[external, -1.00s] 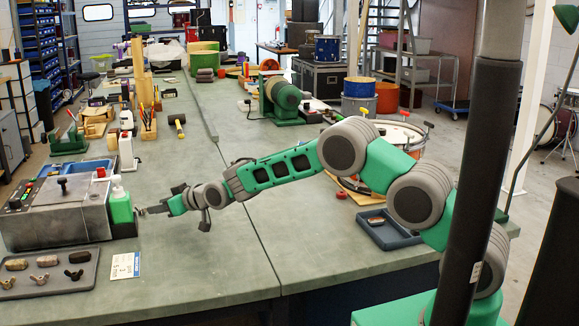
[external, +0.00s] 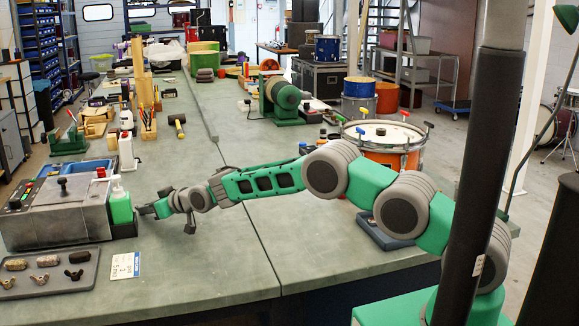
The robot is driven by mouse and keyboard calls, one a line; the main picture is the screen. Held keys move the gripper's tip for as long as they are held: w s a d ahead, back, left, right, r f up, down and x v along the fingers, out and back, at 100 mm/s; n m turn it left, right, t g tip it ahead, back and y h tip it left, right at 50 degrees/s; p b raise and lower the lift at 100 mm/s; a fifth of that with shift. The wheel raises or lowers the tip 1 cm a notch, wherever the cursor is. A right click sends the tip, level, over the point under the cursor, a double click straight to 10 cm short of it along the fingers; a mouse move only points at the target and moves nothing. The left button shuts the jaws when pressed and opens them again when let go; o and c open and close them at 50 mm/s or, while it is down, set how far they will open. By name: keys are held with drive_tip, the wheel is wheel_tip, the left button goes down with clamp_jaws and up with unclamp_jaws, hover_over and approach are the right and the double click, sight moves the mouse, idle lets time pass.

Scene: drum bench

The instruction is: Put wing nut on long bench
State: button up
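The tray rests on the long grey-green bench (external: 205,262). My gripper (external: 146,211) is low over the bench, right of the green bottle (external: 121,206) and beyond the tray, apart from the wing nuts. Its fingers are small and dark, so I cannot see whether they are open or hold anything.
A steel machine (external: 72,205) stands behind the tray, with the green bottle at its right end. A white label card (external: 125,265) lies right of the tray. A mallet (external: 178,124) lies farther back. The bench front and middle are largely clear.

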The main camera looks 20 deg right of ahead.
clamp_jaws()
drive_tip(key=shift+r, duration=0.15)
